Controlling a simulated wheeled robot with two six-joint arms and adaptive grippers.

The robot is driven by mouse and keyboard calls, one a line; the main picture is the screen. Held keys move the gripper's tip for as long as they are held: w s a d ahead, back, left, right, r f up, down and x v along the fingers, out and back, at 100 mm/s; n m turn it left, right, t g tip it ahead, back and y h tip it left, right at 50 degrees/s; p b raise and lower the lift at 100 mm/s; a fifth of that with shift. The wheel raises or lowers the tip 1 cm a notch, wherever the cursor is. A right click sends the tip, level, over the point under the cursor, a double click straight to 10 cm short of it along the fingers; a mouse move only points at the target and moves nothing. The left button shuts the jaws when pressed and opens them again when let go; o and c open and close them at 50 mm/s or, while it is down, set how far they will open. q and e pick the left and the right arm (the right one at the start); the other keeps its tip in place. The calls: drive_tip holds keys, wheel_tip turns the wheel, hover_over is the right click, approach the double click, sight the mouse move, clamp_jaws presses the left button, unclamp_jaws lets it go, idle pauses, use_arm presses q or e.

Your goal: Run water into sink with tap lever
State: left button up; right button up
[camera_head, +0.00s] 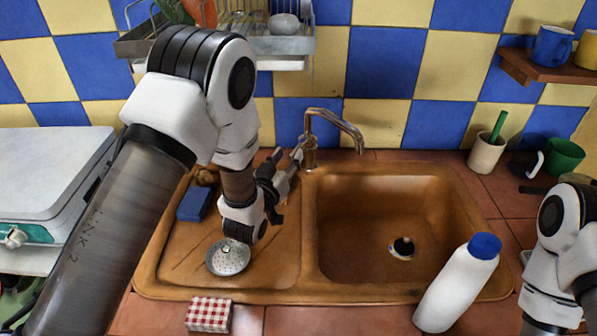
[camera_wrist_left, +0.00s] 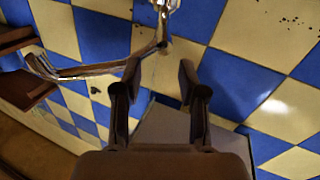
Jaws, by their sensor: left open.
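A metal tap (camera_head: 334,117) stands at the back of the brown sink (camera_head: 308,262), its curved spout reaching right over the basin. The wrist view also shows the tap (camera_wrist_left: 105,69), close to the fingers. A small lever-like part (camera_head: 298,150) shows at the left of the tap's base, partly masked by my gripper. My left gripper (camera_head: 279,168) is open beside the tap's left side. Its two fingers (camera_wrist_left: 160,78) are apart with nothing held between them; contact with the lever cannot be told. No water shows below the spout. My right gripper is out of view.
On the drainboard lie a blue sponge (camera_head: 194,203) and a round strainer (camera_head: 228,258). A white bottle with a blue cap (camera_head: 458,285) stands at the front right. A dish rack (camera_head: 285,47) hangs behind my left arm. The basin is clear around its drain (camera_head: 402,247).

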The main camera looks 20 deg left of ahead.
sight(299, 146)
use_arm(q)
drive_tip(key=w, duration=0.2)
drive_tip(key=w+f, duration=0.1)
drive_tip(key=w, duration=0.2)
drive_tip(key=w+f+p, duration=0.1)
drive_tip(key=w, duration=0.1)
drive_tip(key=shift+w+d+f, duration=0.2)
drive_tip(key=shift+w+f, duration=0.05)
drive_tip(key=shift+w, duration=0.1)
drive_tip(key=shift+s, duration=0.1)
clamp_jaws()
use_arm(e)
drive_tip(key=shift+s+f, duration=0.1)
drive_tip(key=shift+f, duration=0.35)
